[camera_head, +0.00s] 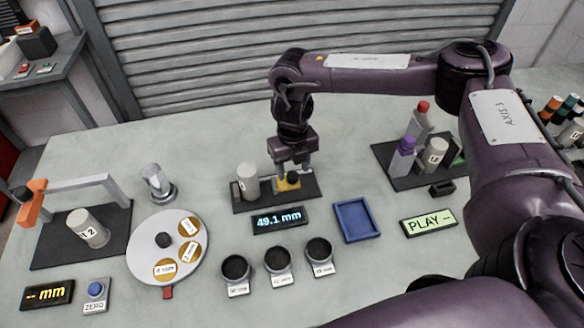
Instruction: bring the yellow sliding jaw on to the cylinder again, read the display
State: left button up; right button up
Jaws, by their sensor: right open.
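The yellow sliding jaw (286,186) sits on a dark gauge base (250,205), with a black knob (292,178) on top. A light grey cylinder (248,178) stands upright on the same base, left of the jaw. A space shows between them, with a small grey part in it; I cannot tell what touches the cylinder. The display (279,219) in front of the base reads 49.1 mm. My right gripper (294,170) points down with open fingers just above and around the knob; contact is unclear. My left gripper is not in view.
Left are an orange-handled gauge (33,203) with a cylinder marked 12, a "-- mm" display (47,294) and a round tray (147,262). Several black cups (277,260) and a blue tray (356,219) stand in front. A dark board (385,165) with blocks lies right, a PLAY display (428,223) before it.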

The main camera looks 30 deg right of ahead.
jog(key=shift+f, duration=0.55)
jog(key=shift+w+f, duration=0.1)
jog(key=shift+f, duration=0.35)
jog(key=c, duration=0.6)
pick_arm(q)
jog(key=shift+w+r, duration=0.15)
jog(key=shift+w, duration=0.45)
pick_arm(e)
grip_shut()
